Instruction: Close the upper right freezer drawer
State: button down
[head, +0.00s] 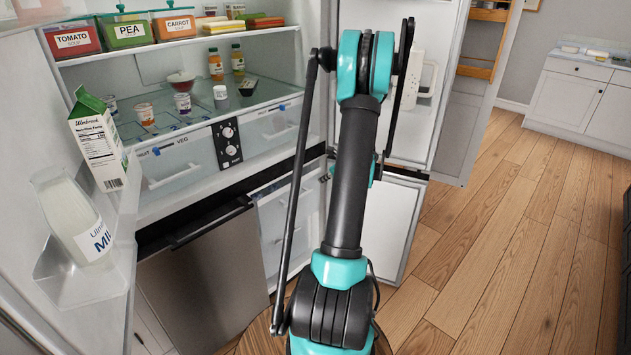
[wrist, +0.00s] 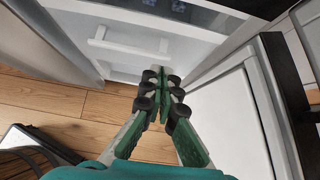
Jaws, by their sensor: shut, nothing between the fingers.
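In the wrist view my gripper (wrist: 165,82) is shut and empty. Its fingertips are in front of a white drawer front with a pale bar handle (wrist: 150,46), near the drawer's lower right part; I cannot tell if they touch it. This looks like a freezer drawer, but how far out it stands is unclear.
A white door panel (wrist: 232,115) stands right of the gripper. Fridge shelves hold food above. A milk carton (head: 97,140) sits in the left door. Wooden floor (head: 500,240) is clear at right.

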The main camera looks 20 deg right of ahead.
aim_at(301, 184)
jog(key=x, duration=0.3)
jog(key=r+x, duration=0.1)
jog(key=x, duration=0.3)
jog(key=w+x, duration=0.1)
jog(key=x, duration=0.2)
jog(key=shift+w+a+f, duration=0.1)
jog(key=shift+w+a, duration=0.5)
jog(key=shift+w, duration=0.45)
jog(key=w, duration=0.1)
jog(key=w+a, duration=0.1)
jog(key=w, duration=0.2)
jog(key=shift+w+a, duration=0.25)
jog(key=shift+a, duration=0.05)
jog(key=shift+s, duration=0.1)
